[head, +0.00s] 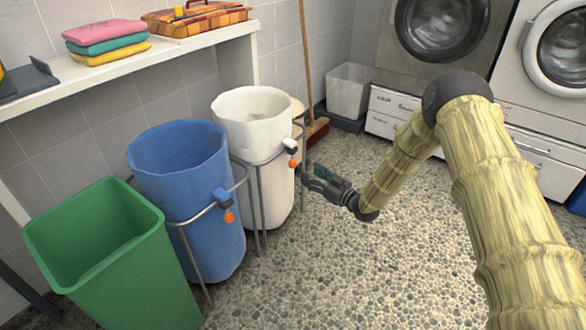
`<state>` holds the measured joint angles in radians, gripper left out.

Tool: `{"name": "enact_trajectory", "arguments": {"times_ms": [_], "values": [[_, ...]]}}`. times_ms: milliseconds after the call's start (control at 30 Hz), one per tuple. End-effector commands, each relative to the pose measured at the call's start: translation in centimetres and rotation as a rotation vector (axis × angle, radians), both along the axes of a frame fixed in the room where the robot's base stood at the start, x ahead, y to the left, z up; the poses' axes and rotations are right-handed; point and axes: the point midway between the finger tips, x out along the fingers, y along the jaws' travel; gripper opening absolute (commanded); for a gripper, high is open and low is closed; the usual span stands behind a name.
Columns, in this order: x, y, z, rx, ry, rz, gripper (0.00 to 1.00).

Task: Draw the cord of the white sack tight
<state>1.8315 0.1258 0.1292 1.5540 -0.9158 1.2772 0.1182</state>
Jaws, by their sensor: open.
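The white sack (262,158) stands upright in a metal frame, its round mouth wide open. My gripper (309,177) is open and empty, just right of the white sack and slightly below the orange ball. It looks apart from the cord, though the exact gap is hard to tell. Its fingers are small and dark in this view.
A blue sack (195,190) with a blue lock and orange ball (229,216) stands in front of the white one, beside a green bin (110,260). A broom (307,60) leans behind, near a grey bin (349,90). The pebbled floor (340,265) is clear.

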Motion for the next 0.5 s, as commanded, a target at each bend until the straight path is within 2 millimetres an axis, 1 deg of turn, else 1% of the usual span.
{"name": "enact_trajectory", "arguments": {"times_ms": [167, 500], "values": [[1.5, 1.7, -0.2, 0.000, 0.000, 0.001, 0.50], [5.3, 5.5, -0.3, 0.000, 0.000, 0.000, 0.50]]}}
